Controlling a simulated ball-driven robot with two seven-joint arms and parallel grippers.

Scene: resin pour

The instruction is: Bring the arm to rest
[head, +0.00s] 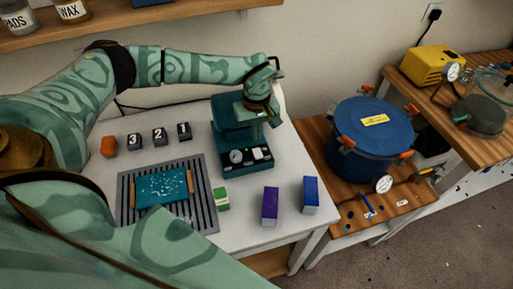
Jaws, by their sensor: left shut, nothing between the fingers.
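My left arm reaches in from the left across the back of the white table. My left gripper (268,117) is at the end of it, pointing down, shut and empty. It is in front of or over the dark green device (232,125) with a dial and buttons on its base. I cannot tell whether it touches the device. My right gripper is not in view.
Numbered dark blocks (158,135) and an orange block (108,146) stand behind a slatted grey tray (207,205) holding a blue mould (162,188). Green (221,199), purple (270,206) and blue (310,195) boxes stand rightward. A blue pot (370,130) is on the wooden bench.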

